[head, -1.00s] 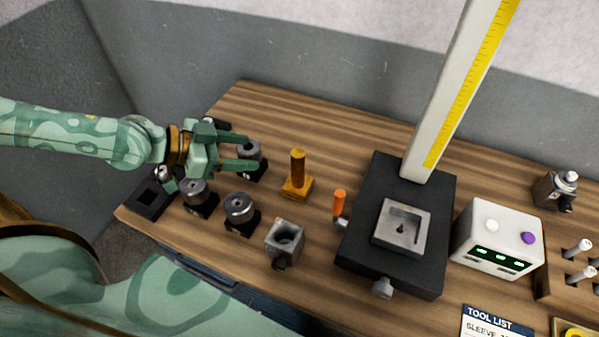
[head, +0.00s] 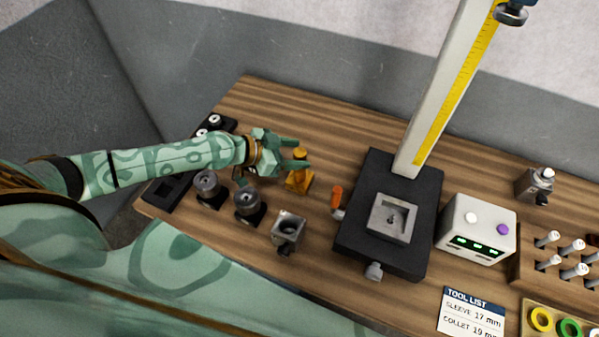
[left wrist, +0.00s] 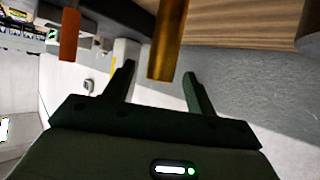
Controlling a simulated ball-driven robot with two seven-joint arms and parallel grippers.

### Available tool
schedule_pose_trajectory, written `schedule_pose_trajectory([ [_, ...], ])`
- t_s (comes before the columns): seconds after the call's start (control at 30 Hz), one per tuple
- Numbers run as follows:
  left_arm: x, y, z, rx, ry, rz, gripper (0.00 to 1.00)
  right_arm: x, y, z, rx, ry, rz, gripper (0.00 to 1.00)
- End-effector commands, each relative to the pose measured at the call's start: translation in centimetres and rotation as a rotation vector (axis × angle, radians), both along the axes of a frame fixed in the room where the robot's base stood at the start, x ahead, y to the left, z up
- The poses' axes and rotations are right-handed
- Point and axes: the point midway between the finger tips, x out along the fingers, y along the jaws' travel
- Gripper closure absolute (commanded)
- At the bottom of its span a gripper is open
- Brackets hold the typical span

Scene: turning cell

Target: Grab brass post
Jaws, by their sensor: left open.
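The brass post (head: 299,180) stands upright on its square base on the wooden bench, left of the black measuring stand. My left gripper (head: 297,153) is at the post's upper part, with its fingers pointing right in the head view. In the left wrist view the post (left wrist: 168,42) hangs down between the two spread fingers of the left gripper (left wrist: 160,85), with gaps at both sides. The gripper is open and holds nothing. It hides part of the post in the head view. My right gripper is not in view.
An orange-handled tool (head: 337,195) stands right of the post, beside the black stand (head: 352,240). Two dark round fixtures (head: 207,184) and a grey square block (head: 288,228) stand in front. A white box (head: 478,225) is farther right.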

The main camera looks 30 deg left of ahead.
Motion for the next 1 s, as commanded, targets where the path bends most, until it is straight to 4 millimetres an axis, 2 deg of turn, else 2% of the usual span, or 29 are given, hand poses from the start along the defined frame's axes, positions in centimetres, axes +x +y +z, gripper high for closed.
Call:
schedule_pose_trajectory([
  [0.1,0.96,-0.88,-0.6,-0.001,0.001,0.0,0.44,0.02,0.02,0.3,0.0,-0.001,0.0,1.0],
  [0.37,1.12,-1.08,-0.86,0.001,0.001,0.0,0.44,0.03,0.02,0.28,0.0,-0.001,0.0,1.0],
  [0.57,1.12,-1.05,-0.85,0.001,0.001,0.0,1.0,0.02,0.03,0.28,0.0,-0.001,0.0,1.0],
  [1.0,1.13,-1.03,-0.82,0.001,0.0,0.001,1.0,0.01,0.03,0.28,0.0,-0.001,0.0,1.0],
])
